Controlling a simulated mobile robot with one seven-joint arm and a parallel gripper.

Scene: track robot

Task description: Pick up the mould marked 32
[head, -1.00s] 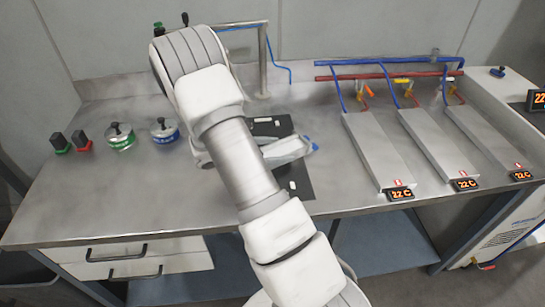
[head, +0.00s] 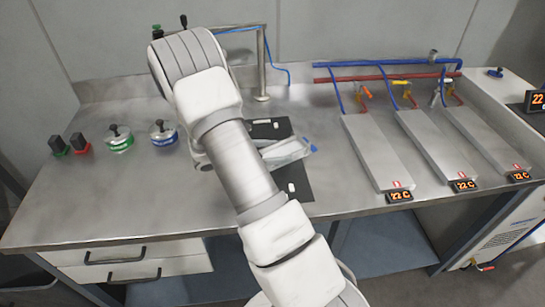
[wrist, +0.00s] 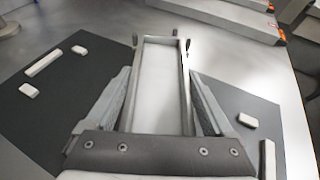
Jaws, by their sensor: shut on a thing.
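A long, narrow metal mould (wrist: 160,85) with raised side walls and a pale, flat inside lies between the fingers of my gripper (wrist: 165,100) in the wrist view. The fingers are shut on its two long sides. In the head view the mould (head: 284,153) shows to the right of my arm, over a black mat (head: 292,182), with blue bits near its far end. My arm hides its near part and most of the gripper there. No number can be read on the mould. I cannot tell whether it touches the mat.
Small white blocks (wrist: 43,63) lie on the mat on both sides. Three metal plates (head: 378,150) with "22 C" displays stand to the right, below red and blue pipes (head: 385,75). Green-banded (head: 119,139) and blue-banded (head: 162,133) knobbed pots stand left. The bench front is clear.

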